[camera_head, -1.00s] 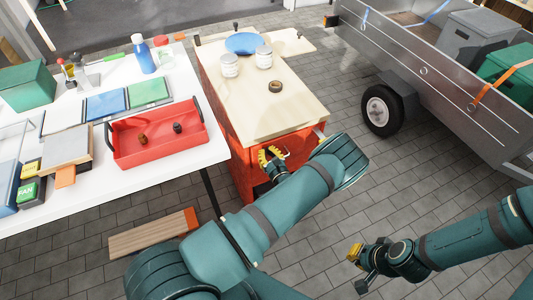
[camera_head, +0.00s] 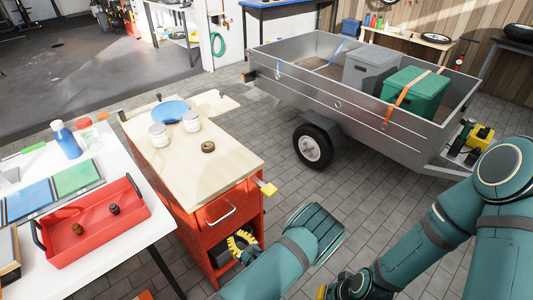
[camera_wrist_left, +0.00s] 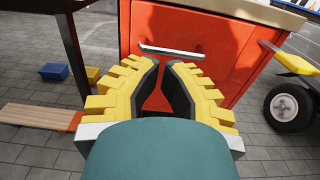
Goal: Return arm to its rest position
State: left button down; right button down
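My left gripper (camera_head: 240,246) is in front of the red cabinet (camera_head: 252,208), below its drawer handle (camera_head: 220,217) in the head view. In the left wrist view, its two yellow fingers (camera_wrist_left: 161,66) lean toward each other with a narrow gap at the tips. Nothing is between them, and the red front and silver handle (camera_wrist_left: 175,50) show beyond. My right gripper (camera_head: 322,292) is at the bottom edge of the head view, mostly cut off and hidden by its own arm, so its fingers cannot be judged.
The wooden cabinet top (camera_head: 190,165) holds two jars, a blue plate (camera_head: 170,111) and a dark ring (camera_head: 208,146). A white table with a red tray (camera_head: 95,228) stands left. A metal trailer (camera_head: 300,85) stands right. Paved floor between cabinet and trailer is clear.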

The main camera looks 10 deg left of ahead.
pick_arm(q)
jog(key=s+a+f+n+g+h, duration=0.25)
jog(key=s+n+g, duration=0.25)
jog(key=s+g, duration=0.3)
jog(key=s+a+f+n+g+h, duration=0.1)
jog(key=s+f+n+g+h, duration=0.15)
jog(key=s+n+g, duration=0.5)
jog(key=s+d+r+n+h, duration=0.1)
jog(key=s+d+n+h, duration=0.3)
jog(key=d+h, duration=0.15)
jog(key=s+d+r+n+h, duration=0.2)
jog(key=s+d+n+h, duration=0.1)
jog(key=d+h, duration=0.3)
jog(key=w+d+r+n+t+h, duration=0.1)
jog(key=w+r+n+t, duration=0.4)
jog(key=w+n+t, duration=0.1)
jog(key=shift+w+r+n, duration=0.35)
jog(key=shift+r+n, duration=0.05)
jog(key=shift+n, duration=0.45)
jog(key=shift+d+h, duration=0.15)
jog(key=shift+h, duration=0.1)
